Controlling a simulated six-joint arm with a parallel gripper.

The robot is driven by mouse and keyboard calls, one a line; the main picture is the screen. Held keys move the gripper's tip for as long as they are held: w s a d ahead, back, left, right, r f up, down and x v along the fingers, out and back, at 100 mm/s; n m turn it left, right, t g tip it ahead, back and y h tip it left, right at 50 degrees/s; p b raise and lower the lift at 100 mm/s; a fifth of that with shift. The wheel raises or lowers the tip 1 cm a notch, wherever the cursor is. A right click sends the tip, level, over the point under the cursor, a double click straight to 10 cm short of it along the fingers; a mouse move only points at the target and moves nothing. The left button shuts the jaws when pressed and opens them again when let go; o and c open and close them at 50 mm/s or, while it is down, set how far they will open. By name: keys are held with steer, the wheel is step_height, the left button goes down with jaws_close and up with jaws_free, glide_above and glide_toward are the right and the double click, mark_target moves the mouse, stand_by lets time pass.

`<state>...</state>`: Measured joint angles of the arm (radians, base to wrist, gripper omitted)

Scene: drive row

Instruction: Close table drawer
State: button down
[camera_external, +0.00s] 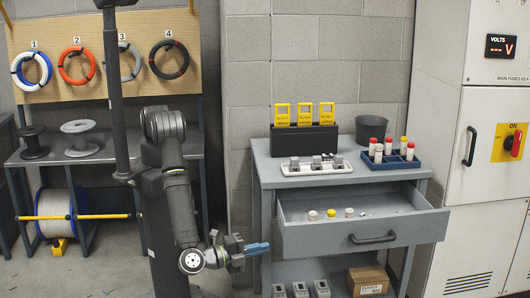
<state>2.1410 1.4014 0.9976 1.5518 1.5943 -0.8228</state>
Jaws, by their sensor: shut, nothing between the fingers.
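The table drawer (362,237) is pulled out of the grey table (262,163), below its top. Its front panel faces right and forward and carries a dark handle (373,238). A few small white and yellow pieces (331,213) lie inside the drawer toward its left. My gripper (258,248) is shut and empty. In the picture it is just left of the drawer, about level with the front panel's lower part, with its blue fingers pointing right. I cannot tell whether it touches the table's leg or the drawer.
The tabletop holds yellow meters (304,114), a white tray (318,167), a dark bucket (371,130) and a blue rack (391,160) of capped cylinders. A cardboard box (369,281) sits below the drawer. A grey electrical cabinet (490,120) stands close at the right.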

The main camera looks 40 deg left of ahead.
mark_target(278, 211)
step_height(278, 211, down, 6)
steer(key=x, duration=0.3)
steer(key=a+x, duration=0.1)
steer(key=x, duration=0.3)
steer(key=w+a+x, duration=0.1)
steer(key=x, duration=0.2)
steer(key=shift+w+d, duration=0.2)
steer(key=shift+w, duration=0.05)
steer(key=shift+w+a, duration=0.6)
steer(key=w+a, duration=1.8)
steer(key=shift+w+a, duration=0.1)
steer(key=shift+a, duration=0.05)
